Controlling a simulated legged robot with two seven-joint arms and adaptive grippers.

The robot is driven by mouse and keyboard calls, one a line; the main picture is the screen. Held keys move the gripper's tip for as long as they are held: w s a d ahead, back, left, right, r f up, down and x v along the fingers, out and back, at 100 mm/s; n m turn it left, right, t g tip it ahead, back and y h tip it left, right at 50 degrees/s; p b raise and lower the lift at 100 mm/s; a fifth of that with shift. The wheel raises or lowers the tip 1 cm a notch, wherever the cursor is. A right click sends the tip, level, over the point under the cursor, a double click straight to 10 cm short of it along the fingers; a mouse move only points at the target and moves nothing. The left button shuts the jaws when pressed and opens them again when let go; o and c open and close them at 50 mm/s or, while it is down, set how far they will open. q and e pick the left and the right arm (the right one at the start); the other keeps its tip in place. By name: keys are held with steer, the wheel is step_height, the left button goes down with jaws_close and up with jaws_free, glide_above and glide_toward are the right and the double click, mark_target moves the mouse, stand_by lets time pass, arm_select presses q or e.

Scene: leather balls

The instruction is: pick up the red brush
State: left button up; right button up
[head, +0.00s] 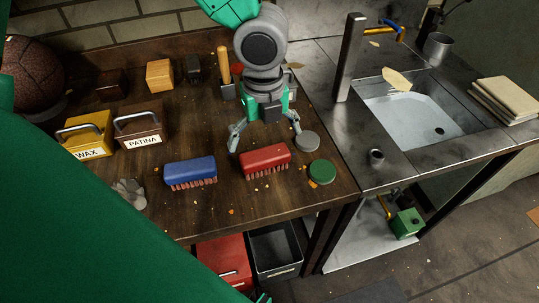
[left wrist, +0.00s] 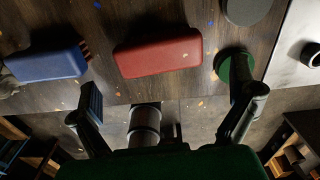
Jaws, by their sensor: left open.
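The red brush (head: 265,158) lies bristles down on the wooden bench, near its front edge. In the left wrist view the red brush (left wrist: 158,54) shows its plain red back, beyond and between the fingers. My left gripper (head: 266,144) is open and empty, with its fingers spread on either side above the red brush. In the left wrist view my left gripper (left wrist: 170,98) has its two fingers wide apart, and nothing is between the tips. I do not make out my right gripper in either view.
A blue brush (head: 190,171) lies to the left of the red one. A green disc (head: 322,171) and a grey disc (head: 307,140) lie close on the right. WAX (head: 85,138) and PATINA (head: 140,125) boxes stand left. A metal sink (head: 425,120) is at the right.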

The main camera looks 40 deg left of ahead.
mark_target(264, 153)
arm_select(q)
steer(key=shift+s+a+f, duration=0.1)
steer(key=shift+a+f, duration=0.3)
steer(key=shift+a, duration=0.05)
steer(key=shift+s+a+f, duration=0.1)
steer(key=shift+a+f, duration=0.1)
steer(key=shift+f, duration=0.1)
steer(key=f, duration=0.1)
steer(key=d+f+b, duration=0.1)
steer(key=f, duration=0.1)
steer(key=shift+d+f, duration=0.15)
steer(key=shift+f, duration=0.15)
steer(key=shift+w+d+f, duration=0.2)
steer(key=shift+f, duration=0.2)
steer(key=shift+s+a, duration=0.15)
steer(key=shift+a, duration=0.2)
steer(key=c, duration=0.9)
arm_select(e)
steer(key=shift+s+a+f, duration=0.1)
steer(key=shift+a+f, duration=0.3)
steer(key=shift+f, duration=0.1)
